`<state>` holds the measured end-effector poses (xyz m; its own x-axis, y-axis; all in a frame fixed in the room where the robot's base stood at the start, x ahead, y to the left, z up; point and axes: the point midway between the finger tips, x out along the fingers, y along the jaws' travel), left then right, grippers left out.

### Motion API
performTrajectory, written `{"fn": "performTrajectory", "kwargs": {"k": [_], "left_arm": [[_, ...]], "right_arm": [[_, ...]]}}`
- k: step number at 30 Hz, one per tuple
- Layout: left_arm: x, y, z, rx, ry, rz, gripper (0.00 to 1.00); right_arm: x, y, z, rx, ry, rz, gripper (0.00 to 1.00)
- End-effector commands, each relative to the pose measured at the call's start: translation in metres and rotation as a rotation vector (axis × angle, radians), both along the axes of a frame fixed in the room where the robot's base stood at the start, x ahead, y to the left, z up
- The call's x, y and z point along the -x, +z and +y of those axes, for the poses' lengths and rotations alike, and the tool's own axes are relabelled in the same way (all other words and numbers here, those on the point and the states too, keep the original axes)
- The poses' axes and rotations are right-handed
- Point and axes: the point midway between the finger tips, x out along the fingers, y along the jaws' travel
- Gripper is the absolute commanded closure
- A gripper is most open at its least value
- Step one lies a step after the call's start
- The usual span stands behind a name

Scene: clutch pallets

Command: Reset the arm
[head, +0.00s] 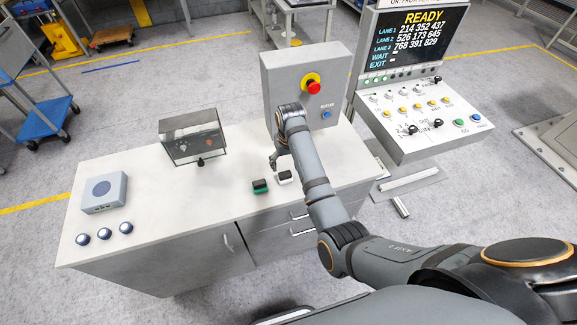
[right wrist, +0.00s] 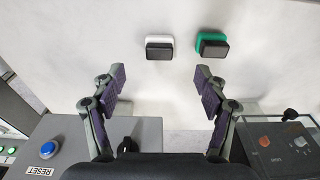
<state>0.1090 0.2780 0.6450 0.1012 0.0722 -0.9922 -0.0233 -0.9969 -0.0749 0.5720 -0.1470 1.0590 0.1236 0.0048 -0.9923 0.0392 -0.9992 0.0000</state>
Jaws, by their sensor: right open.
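My right arm reaches over the white worktop from the lower right in the head view. My right gripper (head: 274,160) is above the worktop, in front of the grey control box (head: 277,75). In the right wrist view the right gripper (right wrist: 160,78) is open, with nothing between its fingers. A black-topped white block (head: 284,177) and a black-topped green block (head: 260,186) lie side by side on the worktop. In the right wrist view the white block (right wrist: 159,40) and green block (right wrist: 203,38) lie beyond the fingertips. My left gripper is not in view.
The control box has a red mushroom button (head: 313,87) and a blue button (head: 326,115). A dark glossy box (head: 193,138) stands on the worktop (head: 170,220). A grey box (head: 104,193) and round knobs (head: 104,234) are at left. A console screen (head: 418,40) reads READY.

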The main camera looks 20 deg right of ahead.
Motion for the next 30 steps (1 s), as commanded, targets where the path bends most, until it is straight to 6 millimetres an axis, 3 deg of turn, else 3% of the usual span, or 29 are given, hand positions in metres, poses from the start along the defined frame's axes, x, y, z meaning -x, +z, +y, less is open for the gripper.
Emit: {"fn": "performTrajectory", "kwargs": {"k": [4, 11, 14, 18, 24, 30], "left_arm": [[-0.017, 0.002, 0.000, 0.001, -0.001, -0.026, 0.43], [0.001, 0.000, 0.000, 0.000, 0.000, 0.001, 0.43], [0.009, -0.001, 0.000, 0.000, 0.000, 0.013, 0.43], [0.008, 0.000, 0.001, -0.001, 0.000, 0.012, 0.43], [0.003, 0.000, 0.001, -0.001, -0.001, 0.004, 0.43], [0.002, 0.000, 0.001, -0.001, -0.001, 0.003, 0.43]], "right_arm": [[0.000, 0.000, 0.000, 0.000, 0.000, 0.000, 0.26], [0.010, -0.008, -0.008, 0.003, -0.010, -0.003, 0.26], [0.042, -0.025, -0.031, 0.013, -0.038, -0.023, 0.26], [0.108, -0.039, -0.069, 0.044, -0.062, -0.073, 0.26], [0.172, -0.029, -0.090, 0.073, -0.045, -0.126, 0.26], [0.218, -0.010, -0.096, 0.088, -0.009, -0.163, 0.26]]}}
